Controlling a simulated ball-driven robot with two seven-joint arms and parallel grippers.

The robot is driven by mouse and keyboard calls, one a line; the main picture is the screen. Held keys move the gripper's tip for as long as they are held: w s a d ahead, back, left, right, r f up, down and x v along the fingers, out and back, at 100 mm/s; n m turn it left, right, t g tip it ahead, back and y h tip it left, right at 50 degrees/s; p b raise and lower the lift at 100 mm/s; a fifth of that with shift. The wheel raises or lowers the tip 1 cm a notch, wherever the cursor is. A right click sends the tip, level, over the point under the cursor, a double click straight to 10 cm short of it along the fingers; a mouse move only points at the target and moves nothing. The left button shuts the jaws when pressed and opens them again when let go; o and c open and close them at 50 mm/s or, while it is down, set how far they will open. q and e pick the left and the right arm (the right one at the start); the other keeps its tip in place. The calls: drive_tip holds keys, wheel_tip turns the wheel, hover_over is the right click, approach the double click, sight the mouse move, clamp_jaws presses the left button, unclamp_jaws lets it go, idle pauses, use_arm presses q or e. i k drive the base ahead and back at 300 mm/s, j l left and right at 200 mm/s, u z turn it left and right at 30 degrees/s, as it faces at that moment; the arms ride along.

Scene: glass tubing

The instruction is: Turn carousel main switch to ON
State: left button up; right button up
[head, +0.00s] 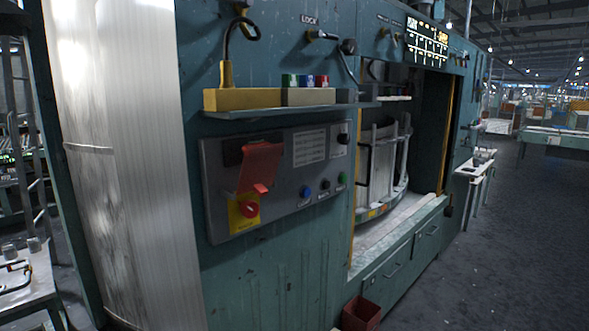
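A grey control panel (290,205) is mounted on the teal front of the machine. At its lower left is a red rotary switch (249,209) on a yellow plate (237,222). A red flap (260,166) sits just above the switch and leaves the knob uncovered. The switch's position and any lettering by it are too small to read. The carousel (385,160) shows partly inside the open bay to the right of the panel. Neither of my grippers is in view.
A shelf (290,110) with a yellow block (240,98) juts out above the panel. Blue, black and green buttons (342,178) line the panel's lower right. A red bin (361,313) stands low beside the machine. The aisle floor (500,260) at right is clear.

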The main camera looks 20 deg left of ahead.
sight(248, 209)
drive_tip(key=i+j+z, duration=0.15)
drive_tip(key=j+z, duration=0.3)
drive_tip(key=j, duration=0.2)
drive_tip(key=j+z, duration=0.45)
drive_tip(key=j, duration=0.2)
drive_tip(key=i+j, duration=0.1)
drive_tip(key=j, duration=0.7)
drive_tip(key=i+j+z, duration=0.1)
drive_tip(key=j, duration=0.65)
drive_tip(key=i, duration=0.15)
drive_tip(key=k+l+u, duration=0.25)
drive_tip(key=l+u, duration=0.25)
drive_tip(key=u, duration=0.4)
drive_tip(key=l+u, duration=0.5)
drive_tip(key=l, duration=0.3)
drive_tip(key=k+l+u, duration=0.15)
drive_tip(key=l+u, duration=0.35)
drive_tip(key=l, duration=0.25)
